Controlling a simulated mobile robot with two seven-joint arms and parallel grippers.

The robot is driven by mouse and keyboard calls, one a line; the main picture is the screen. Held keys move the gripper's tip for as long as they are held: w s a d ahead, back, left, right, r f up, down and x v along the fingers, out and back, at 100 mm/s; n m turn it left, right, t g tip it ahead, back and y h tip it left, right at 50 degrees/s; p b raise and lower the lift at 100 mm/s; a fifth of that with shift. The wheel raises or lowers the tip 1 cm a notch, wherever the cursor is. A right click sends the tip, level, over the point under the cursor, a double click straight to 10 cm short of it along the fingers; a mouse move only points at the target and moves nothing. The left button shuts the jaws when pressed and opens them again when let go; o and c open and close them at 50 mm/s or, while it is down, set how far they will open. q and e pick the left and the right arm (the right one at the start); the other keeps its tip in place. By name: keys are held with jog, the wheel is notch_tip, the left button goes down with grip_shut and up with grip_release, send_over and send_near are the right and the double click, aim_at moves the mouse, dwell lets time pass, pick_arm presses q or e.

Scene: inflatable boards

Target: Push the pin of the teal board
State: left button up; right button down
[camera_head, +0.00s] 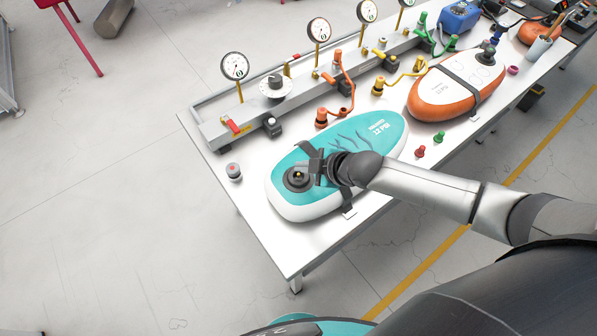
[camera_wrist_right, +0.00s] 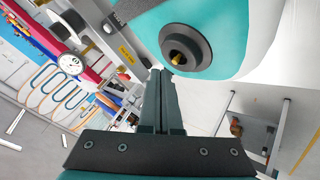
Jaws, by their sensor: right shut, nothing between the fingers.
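The teal board (camera_head: 352,140) is a small inflated board with white sides, lying on the white table and held by a dark strap. Its round black valve (camera_head: 298,178) is at the near left end, with a small brass pin (camera_head: 298,175) in the middle. In the right wrist view the valve (camera_wrist_right: 204,48) and the brass pin (camera_wrist_right: 179,58) show large at the upper middle. My right gripper (camera_head: 318,168) is above the board just right of the valve. In the right wrist view its fingers (camera_wrist_right: 160,75) are shut and empty, with the tips beside the valve's rim; contact is unclear.
An orange and white board (camera_head: 455,92) lies further right on the table (camera_head: 262,222). A grey rail with gauges (camera_head: 235,66) and orange fittings (camera_head: 322,117) runs behind. A grey knob with a red top (camera_head: 233,170) stands left of the teal board. Red and green plugs (camera_head: 421,151) lie to the right.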

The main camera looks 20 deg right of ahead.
notch_tip(320, 180, up, 6)
jog(key=p, duration=0.5)
jog(key=shift+p, duration=0.3)
jog(key=shift+d, duration=0.1)
dwell(1.0)
